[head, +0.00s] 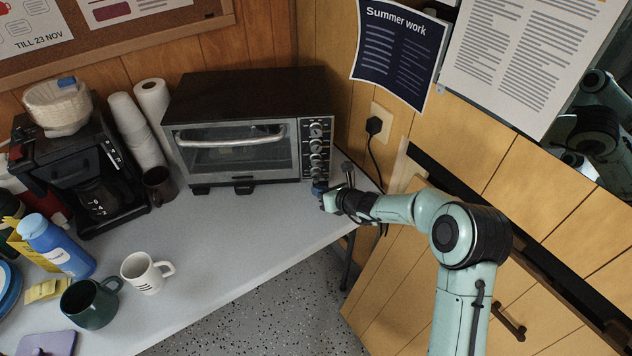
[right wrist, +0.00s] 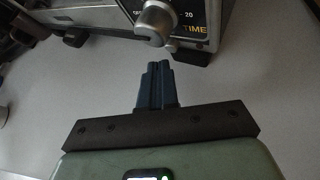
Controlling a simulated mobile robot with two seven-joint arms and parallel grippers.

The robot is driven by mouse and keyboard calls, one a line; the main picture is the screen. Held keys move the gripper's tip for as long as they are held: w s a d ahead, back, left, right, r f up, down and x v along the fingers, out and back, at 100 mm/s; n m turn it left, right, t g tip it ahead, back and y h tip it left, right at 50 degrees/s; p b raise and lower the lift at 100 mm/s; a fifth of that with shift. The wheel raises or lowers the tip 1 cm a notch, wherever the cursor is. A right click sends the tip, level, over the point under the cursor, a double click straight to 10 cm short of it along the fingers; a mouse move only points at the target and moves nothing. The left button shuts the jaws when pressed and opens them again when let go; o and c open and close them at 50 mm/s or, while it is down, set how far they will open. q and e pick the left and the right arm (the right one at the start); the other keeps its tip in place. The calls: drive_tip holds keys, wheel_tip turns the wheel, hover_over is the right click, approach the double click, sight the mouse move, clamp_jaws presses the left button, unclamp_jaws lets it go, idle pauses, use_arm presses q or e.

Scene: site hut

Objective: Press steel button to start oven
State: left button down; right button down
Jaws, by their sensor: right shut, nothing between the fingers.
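The oven (head: 240,152) is a black and silver toaster oven at the back of the counter, its glass door shut. Several round knobs (head: 315,147) run down its right-hand panel. The right wrist view shows the lowest part of the oven front, with a silver knob (right wrist: 155,23) beside a "TIME" label. I cannot make out a separate steel button with certainty. My right gripper (head: 318,187) is shut and empty, just in front of the oven's lower right corner. Its blue fingertips (right wrist: 157,68) point at the oven, below the knob and apart from it. My left gripper is out of view.
A coffee maker (head: 75,170), paper cups (head: 137,133) and a dark mug (head: 159,186) stand left of the oven. A white mug (head: 142,272) and green mug (head: 88,304) are nearer. The counter (head: 222,235) before the oven is clear. A plug (head: 374,126) is on the right wall.

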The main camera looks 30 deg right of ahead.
sight(322, 215)
drive_tip(key=shift+w+d, duration=0.1)
drive_tip(key=shift+w, duration=0.1)
drive_tip(key=shift+w+d+p, duration=0.2)
drive_tip(key=shift+w+p, duration=0.15)
idle(0.6)
idle(0.4)
drive_tip(key=shift+s+a+b, duration=0.2)
drive_tip(key=shift+s+b, duration=0.25)
drive_tip(key=shift+b, duration=0.25)
drive_tip(key=shift+s+a, duration=0.15)
drive_tip(key=shift+s, duration=0.15)
drive_tip(key=s+b, duration=0.1)
drive_tip(key=s+a+b, duration=0.1)
drive_tip(key=s+b, duration=0.1)
drive_tip(key=shift+a+f, duration=0.15)
drive_tip(key=shift+a, duration=0.05)
drive_tip(key=shift+s+a+f+b, duration=0.1)
drive_tip(key=shift+s+a+b, duration=0.25)
drive_tip(key=shift+s+b, duration=0.45)
